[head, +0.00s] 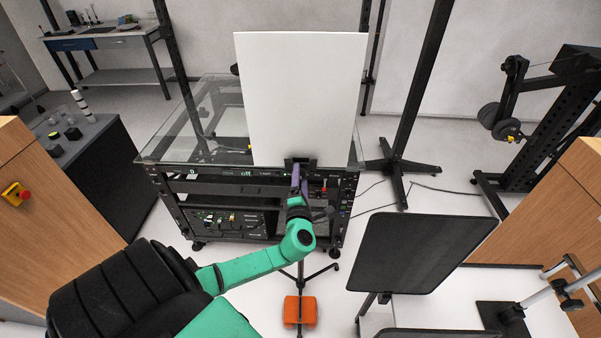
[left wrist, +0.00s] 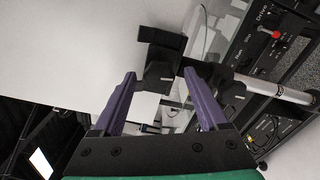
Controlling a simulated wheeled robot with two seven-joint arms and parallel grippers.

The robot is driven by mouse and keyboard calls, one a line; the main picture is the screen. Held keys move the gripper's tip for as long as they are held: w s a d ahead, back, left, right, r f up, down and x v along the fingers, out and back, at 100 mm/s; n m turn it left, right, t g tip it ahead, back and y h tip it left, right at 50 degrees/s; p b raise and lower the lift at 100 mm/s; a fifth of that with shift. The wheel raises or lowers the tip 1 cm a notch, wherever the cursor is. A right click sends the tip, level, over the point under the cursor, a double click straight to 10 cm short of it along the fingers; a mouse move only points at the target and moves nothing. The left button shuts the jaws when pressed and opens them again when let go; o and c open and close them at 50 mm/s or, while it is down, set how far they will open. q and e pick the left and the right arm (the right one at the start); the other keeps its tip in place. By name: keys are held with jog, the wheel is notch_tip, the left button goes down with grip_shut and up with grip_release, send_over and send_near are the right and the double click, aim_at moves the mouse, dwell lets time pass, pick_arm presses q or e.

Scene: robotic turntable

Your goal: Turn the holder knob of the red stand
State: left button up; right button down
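The stand with the orange-red base (head: 300,311) rises in front of the equipment cart and carries a large white board (head: 300,95). Its black holder (head: 300,162) clips the board's lower edge. In the left wrist view, a black knob (left wrist: 159,75) of the holder sits between the tips of my purple fingers. My left gripper (head: 300,180) is open; whether the fingers touch the knob I cannot tell. The stand's silver pole (left wrist: 282,91) runs to the right in the left wrist view, with a black clamp (left wrist: 230,93) on it. My right gripper is not in view.
The glass-topped equipment cart (head: 190,125) stands right behind the holder. A dark flat panel on a stand (head: 422,253) is to the right of my arm. Wooden cabinets flank both sides. A black post with a star foot (head: 402,167) stands behind.

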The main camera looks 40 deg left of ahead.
pick_arm(q)
jog(key=b+v, duration=0.3)
jog(key=v, duration=1.1)
jog(key=shift+s, duration=0.2)
jog(key=shift+d, duration=0.15)
